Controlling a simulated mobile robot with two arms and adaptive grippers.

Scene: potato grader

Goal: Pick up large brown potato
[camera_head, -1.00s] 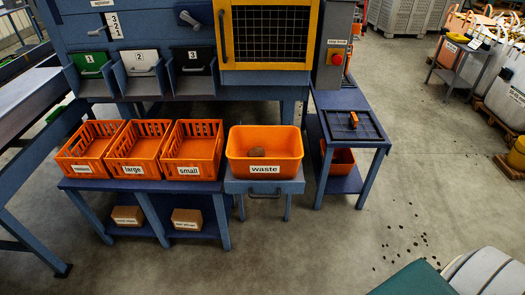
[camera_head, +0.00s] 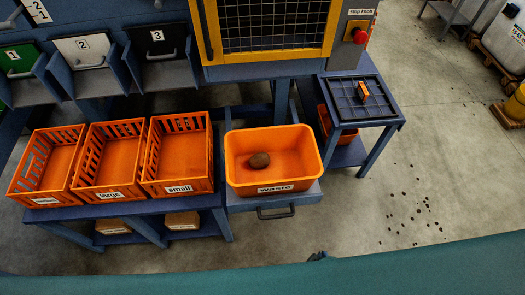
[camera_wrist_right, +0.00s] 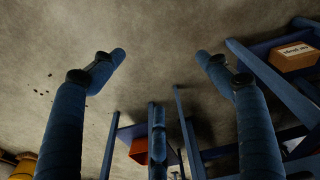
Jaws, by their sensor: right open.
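A brown potato (camera_head: 259,160) lies alone on the bottom of the orange waste bin (camera_head: 308,148), left of the bin's middle, in the head view. The bin rests on a blue stand in front of the machine. My right gripper (camera_wrist_right: 160,62) shows in the right wrist view with its two fingers wide apart and nothing between them. It points at bare concrete floor, and the potato is not in that view. My left gripper is not in view.
Left of the waste bin, three empty orange crates stand in a row, with "large" (camera_head: 109,195) and "small" (camera_head: 178,188) labels readable. A blue side table (camera_head: 361,112) stands right of the bin. A teal surface (camera_head: 420,270) crosses the bottom.

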